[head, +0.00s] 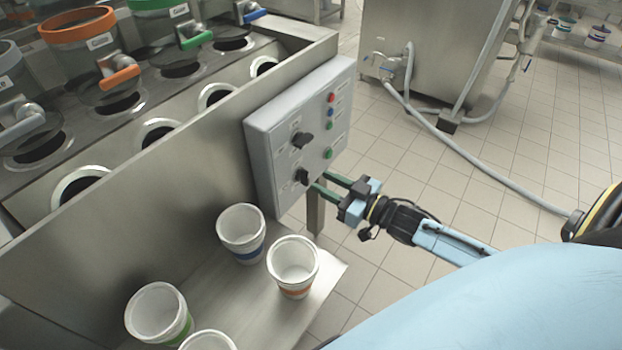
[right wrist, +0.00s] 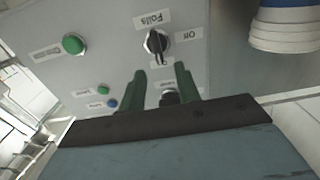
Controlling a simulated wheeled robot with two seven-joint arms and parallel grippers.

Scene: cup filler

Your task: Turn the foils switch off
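The foils switch is a black rotary knob, the lower of two on the grey control panel (head: 262,150). It shows in the head view (head: 301,176) and in the right wrist view (right wrist: 157,42), beside upside-down "Foils" and "Off" labels. Its ridge stands roughly vertical in the wrist view, towards a partly hidden label, not towards "Off". My right gripper (head: 321,182) is open and empty, its green fingers pointing at this knob from close by. In the wrist view the fingertips (right wrist: 162,78) are just below the knob, not around it. My left gripper is not in view.
The other knob (head: 302,139) is above; the wrist view shows it partly behind the fingers. Red, blue and green buttons (head: 330,112) line the panel's right side. Several striped cups (head: 241,233) stand on the metal shelf below. The tiled floor (head: 450,180) at right is mostly open.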

